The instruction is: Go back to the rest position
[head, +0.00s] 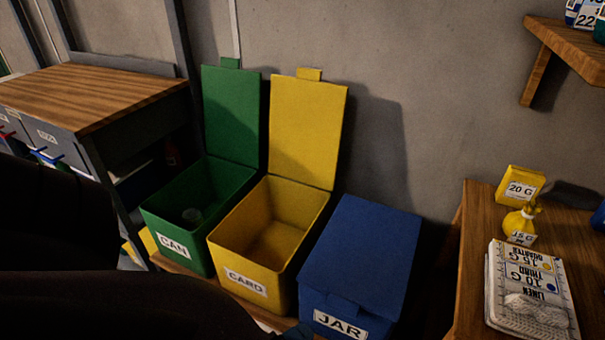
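Dark parts of my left arm (130,300) fill the lower left of the head view. No fingertips of either gripper show, so neither gripper's state can be seen.
A wooden-topped workbench (95,95) stands at the left. A wall shelf (572,45) juts out at the upper right.

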